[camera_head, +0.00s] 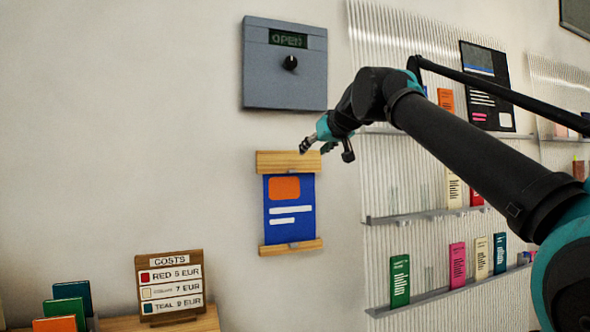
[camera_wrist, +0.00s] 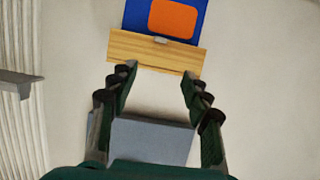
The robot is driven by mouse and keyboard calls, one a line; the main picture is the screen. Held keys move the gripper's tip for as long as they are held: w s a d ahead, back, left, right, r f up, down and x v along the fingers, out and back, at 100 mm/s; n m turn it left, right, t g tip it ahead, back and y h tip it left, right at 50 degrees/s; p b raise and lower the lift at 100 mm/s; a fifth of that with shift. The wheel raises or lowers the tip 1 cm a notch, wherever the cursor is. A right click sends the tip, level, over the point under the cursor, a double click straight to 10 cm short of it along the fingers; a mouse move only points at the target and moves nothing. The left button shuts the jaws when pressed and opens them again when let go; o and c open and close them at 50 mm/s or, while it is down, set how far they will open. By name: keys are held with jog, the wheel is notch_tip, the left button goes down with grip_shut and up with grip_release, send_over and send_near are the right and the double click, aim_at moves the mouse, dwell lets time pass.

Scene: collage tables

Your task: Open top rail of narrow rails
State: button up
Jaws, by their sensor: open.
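A narrow poster hanger on the wall has a wooden top rail (camera_head: 287,161) and a wooden bottom rail (camera_head: 291,248). A blue poster (camera_head: 291,215) with an orange block hangs between them. A small clip sits at the poster's lower edge. My gripper (camera_head: 315,147) is at the right end of the top rail in the head view. In the wrist view the picture is turned over, and the top rail (camera_wrist: 155,51) lies just beyond my open, empty gripper (camera_wrist: 159,72). The fingertips reach the rail's near edge; I cannot tell whether they touch it. A small grey clip (camera_wrist: 161,40) shows at the rail's poster side.
A grey wall box (camera_head: 284,75) with an OPEN display and a black knob hangs above the hanger. Ribbed panels with card shelves (camera_head: 428,215) stand to the right. A price sign (camera_head: 169,287) and small booklets stand lower left. The wall left of the hanger is bare.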

aim_at(292, 170)
jog(key=x, duration=1.7)
jog(key=shift+w+f, duration=0.15)
jog(key=shift+f, duration=0.05)
grip_shut()
